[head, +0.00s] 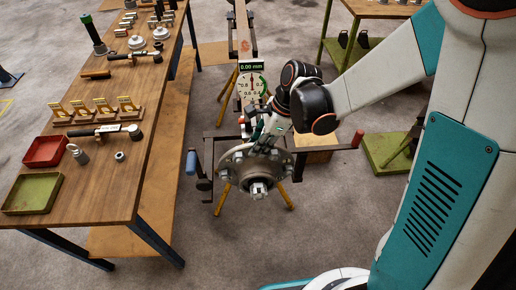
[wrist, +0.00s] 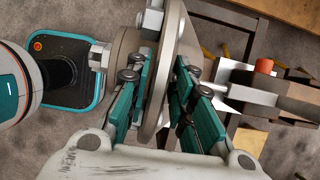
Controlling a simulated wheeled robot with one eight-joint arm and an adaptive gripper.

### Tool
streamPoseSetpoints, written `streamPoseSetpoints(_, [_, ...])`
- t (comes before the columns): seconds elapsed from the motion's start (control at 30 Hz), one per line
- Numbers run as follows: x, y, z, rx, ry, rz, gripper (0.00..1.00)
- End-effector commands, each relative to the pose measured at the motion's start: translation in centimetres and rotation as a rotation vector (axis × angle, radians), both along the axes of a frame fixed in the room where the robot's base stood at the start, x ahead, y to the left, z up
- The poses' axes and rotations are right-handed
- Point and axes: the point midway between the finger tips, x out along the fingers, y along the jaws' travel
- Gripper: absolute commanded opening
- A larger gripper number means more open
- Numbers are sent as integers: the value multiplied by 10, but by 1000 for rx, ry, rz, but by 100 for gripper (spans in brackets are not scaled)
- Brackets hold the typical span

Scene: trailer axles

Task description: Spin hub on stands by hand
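The hub (head: 241,173) is a round grey metal flange with several studs and nuts around its face and a square-looking end at its centre. It sits on the axle, low in the middle of the head view. My gripper (head: 262,139) reaches down to the top of the hub. In the wrist view my gripper's teal fingers (wrist: 166,75) stand on either side of the hub's rim (wrist: 152,122). Whether both fingers press on the rim cannot be told. The stands (head: 219,199) show as yellow legs below and behind the hub. Part of the hub is hidden by my gripper.
A wooden workbench (head: 100,185) on the left holds a red tray (head: 46,151), a green tray (head: 31,193), gauges and bearing parts. A dial showing 0.00 mm (head: 251,82) stands behind the hub. A green base (head: 388,152) lies to the right. Floor in front is clear.

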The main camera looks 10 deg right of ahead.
Motion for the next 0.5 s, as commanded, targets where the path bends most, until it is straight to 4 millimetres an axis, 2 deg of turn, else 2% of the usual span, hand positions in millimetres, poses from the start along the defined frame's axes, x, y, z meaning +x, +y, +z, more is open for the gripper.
streamPoseSetpoints(0.1, [0,2,-6,0,0,0,22])
streamPoseSetpoints(0.37, [0,3,-6,0,0,0,22])
streamPoseSetpoints(0.4, [0,3,-6,0,0,0,19])
streamPoseSetpoints(0.5, [0,3,-6,0,0,0,0])
